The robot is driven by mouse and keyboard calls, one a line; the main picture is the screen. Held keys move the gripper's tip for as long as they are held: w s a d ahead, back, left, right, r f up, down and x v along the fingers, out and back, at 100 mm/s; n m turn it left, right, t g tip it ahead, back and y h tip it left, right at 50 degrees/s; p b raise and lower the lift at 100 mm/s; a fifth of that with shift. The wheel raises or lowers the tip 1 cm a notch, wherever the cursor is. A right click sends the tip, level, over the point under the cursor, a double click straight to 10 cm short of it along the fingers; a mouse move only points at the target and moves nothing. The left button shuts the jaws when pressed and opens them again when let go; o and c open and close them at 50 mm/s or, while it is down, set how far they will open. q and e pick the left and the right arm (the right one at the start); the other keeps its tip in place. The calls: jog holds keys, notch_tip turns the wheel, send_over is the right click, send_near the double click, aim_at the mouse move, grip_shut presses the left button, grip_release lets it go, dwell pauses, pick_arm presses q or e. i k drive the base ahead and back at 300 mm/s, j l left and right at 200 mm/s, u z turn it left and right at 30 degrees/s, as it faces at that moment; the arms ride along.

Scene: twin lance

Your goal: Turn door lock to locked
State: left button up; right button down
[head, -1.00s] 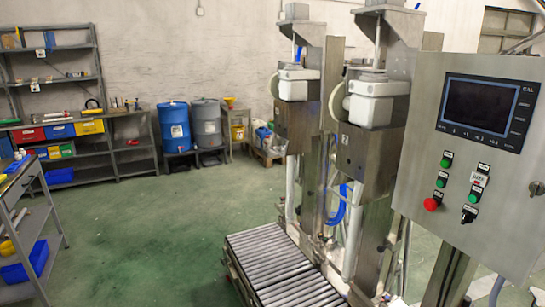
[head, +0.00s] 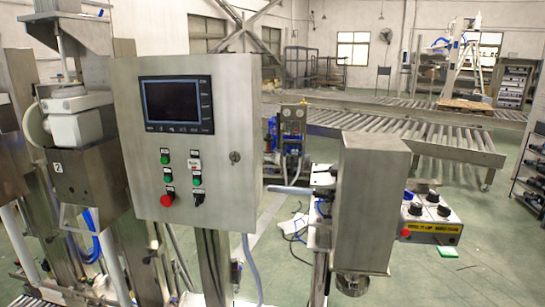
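The grey steel control cabinet (head: 240,100) stands left of centre in the head view, with its door shut. The door lock (head: 235,157) is a small dark round knob at the right edge of the door. It is too small to tell which way it is turned. The door also bears a dark screen (head: 175,100), green buttons, a red button (head: 167,200) and a black switch (head: 199,198). Neither of my grippers is in view.
A steel box (head: 372,205) on a post stands right of the cabinet, with a pale lever (head: 290,190) at its left. A control box with knobs (head: 432,215) is farther right. Roller conveyors (head: 390,125) cross behind. Filling machines (head: 80,150) stand at the left. Green floor shows at the right.

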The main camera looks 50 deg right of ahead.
aim_at(234, 157)
jog(key=z, duration=1.25)
